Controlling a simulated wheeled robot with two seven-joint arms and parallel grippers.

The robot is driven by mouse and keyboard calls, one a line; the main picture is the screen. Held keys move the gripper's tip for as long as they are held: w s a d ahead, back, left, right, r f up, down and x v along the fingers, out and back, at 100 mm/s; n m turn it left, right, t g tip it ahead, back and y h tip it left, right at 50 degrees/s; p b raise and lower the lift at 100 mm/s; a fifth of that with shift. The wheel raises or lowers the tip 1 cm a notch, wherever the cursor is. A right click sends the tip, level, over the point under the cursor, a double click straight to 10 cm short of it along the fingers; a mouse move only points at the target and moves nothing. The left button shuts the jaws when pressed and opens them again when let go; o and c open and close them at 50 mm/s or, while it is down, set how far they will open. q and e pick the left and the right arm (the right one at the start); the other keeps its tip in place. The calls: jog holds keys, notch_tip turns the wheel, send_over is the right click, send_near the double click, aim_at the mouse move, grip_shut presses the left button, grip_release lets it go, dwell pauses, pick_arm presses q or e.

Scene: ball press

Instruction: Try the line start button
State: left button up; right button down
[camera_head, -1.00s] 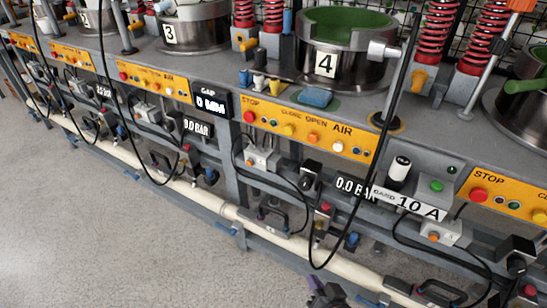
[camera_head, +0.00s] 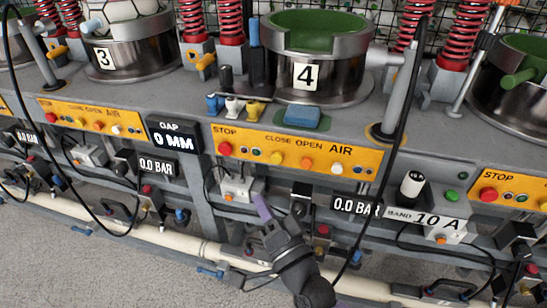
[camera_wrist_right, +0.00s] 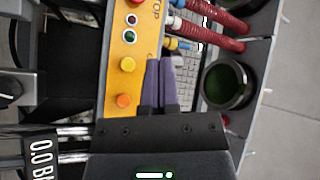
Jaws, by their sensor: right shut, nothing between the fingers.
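A green button (camera_head: 452,195) sits on the grey bench at the right, beside a black-and-white knob (camera_head: 411,186) and a "BAND 10 A" plate (camera_head: 439,219). No label saying line start is readable. Station 4's yellow panel (camera_head: 300,148) has a red STOP button (camera_head: 225,149) and yellow, orange and white buttons. My right gripper (camera_head: 262,207) is below this panel, pointing up, well left of the green button. In the right wrist view its purple fingers (camera_wrist_right: 159,65) are shut and empty, with the yellow panel (camera_wrist_right: 119,75) beyond them. My left gripper is not in view.
Station 4's drum (camera_head: 318,75) stands behind its panel, with a blue pad (camera_head: 288,117) in front. A black hose (camera_head: 402,120) hangs down right of the panel. Air fittings and a cream pipe (camera_head: 110,225) run below the bench edge.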

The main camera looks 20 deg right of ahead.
aim_at(277, 158)
jog(key=w+d+b, duration=0.3)
jog(key=w+d, duration=0.2)
jog(key=w, duration=0.2)
jog(key=shift+w+b, duration=0.15)
jog(key=shift+b, duration=0.2)
dwell(0.4)
dwell(0.6)
dwell(0.7)
